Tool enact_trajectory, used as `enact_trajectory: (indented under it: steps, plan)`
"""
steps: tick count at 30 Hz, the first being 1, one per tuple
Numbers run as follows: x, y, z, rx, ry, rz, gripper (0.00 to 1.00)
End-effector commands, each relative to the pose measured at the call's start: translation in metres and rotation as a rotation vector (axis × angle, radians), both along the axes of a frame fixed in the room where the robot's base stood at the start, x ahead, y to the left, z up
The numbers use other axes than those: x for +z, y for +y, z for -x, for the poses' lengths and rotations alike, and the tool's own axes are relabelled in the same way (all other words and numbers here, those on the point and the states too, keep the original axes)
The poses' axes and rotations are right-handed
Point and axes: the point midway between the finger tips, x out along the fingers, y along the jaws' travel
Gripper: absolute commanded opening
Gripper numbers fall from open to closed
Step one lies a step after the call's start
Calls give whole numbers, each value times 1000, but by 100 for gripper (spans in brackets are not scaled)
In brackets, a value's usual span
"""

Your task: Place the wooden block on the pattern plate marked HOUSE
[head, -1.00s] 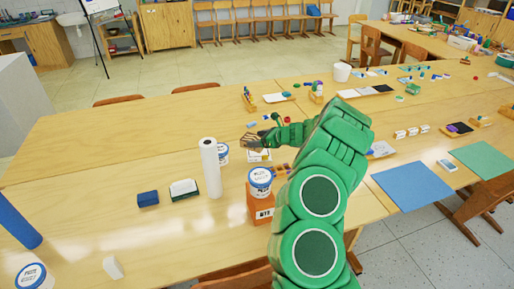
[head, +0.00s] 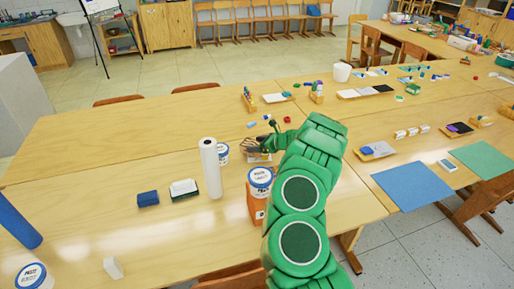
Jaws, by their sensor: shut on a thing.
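My gripper (head: 266,138) is over the middle of the long table, beyond the white roll and tubs. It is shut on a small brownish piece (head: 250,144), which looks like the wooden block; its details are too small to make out.
A white upright roll (head: 210,168), a tub (head: 222,153) behind it and another tub (head: 260,181) on an orange box (head: 255,208) stand close to my arm. A blue block (head: 148,198) lies at left. The table's far left is clear.

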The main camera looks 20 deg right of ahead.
Motion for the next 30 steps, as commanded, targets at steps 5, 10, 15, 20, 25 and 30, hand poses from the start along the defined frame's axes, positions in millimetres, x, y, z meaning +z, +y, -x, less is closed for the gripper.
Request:
enact_trajectory:
  steps: [5, 10, 15, 20, 25, 30]
  plan:
    - [-14, 1, 0, 0, -1, -2, 42]
    - [-15, 1, 0, 1, -1, -2, 42]
    - [-16, 1, 0, 0, -1, -2, 42]
    - [-18, 1, 0, 0, -1, -2, 89]
    - [-18, 1, 0, 0, -1, -2, 100]
    - [-18, 1, 0, 0, -1, -2, 100]
